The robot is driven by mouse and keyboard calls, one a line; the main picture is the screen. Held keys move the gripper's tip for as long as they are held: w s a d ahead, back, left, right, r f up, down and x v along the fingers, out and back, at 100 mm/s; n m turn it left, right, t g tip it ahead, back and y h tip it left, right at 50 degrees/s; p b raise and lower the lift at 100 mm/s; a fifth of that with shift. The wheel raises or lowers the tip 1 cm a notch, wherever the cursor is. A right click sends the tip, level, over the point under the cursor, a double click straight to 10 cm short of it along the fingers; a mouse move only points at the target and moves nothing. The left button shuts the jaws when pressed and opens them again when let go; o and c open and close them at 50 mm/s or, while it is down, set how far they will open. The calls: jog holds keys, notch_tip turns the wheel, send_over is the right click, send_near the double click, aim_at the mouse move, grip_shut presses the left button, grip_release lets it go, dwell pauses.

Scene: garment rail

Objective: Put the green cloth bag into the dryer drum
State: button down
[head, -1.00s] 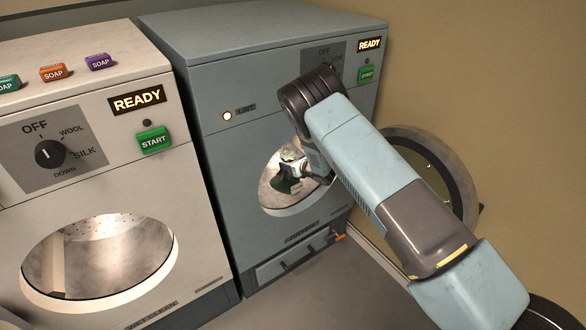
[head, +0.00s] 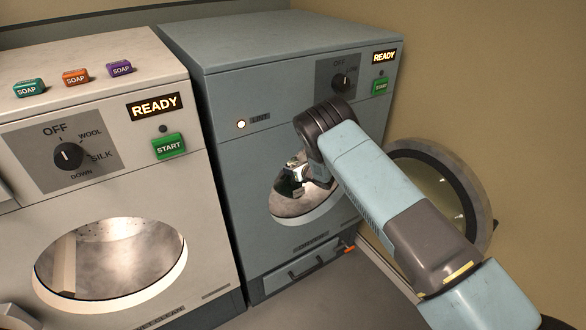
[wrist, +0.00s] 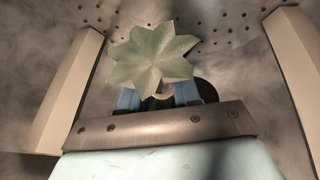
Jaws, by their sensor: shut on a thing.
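The dryer is the blue-grey machine on the right, with its round door (head: 440,195) swung open to the right. My arm reaches through the opening into the dryer drum (head: 300,208). My gripper (wrist: 158,90) is shut on the green cloth bag (wrist: 154,55), whose pale green, star-shaped gathered top shows above the blue fingers in the wrist view. Perforated metal drum wall lies behind the bag. In the head view the bag (head: 291,184) is a small, partly hidden patch inside the opening. The bag's lower part is hidden by my gripper.
Beige drum ribs (wrist: 68,92) stand on both sides of my gripper in the wrist view. A white washer (head: 110,190) with its own round opening stands on the left, with three soap boxes (head: 75,77) on top. A wall is close at the right.

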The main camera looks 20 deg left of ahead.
jog(key=shift+f, duration=2.5)
jog(key=c, duration=0.7)
grip_release()
jog(key=shift+c, duration=0.2)
jog(key=v, duration=1.3)
jog(key=shift+d, duration=0.35)
jog(key=shift+s, duration=0.15)
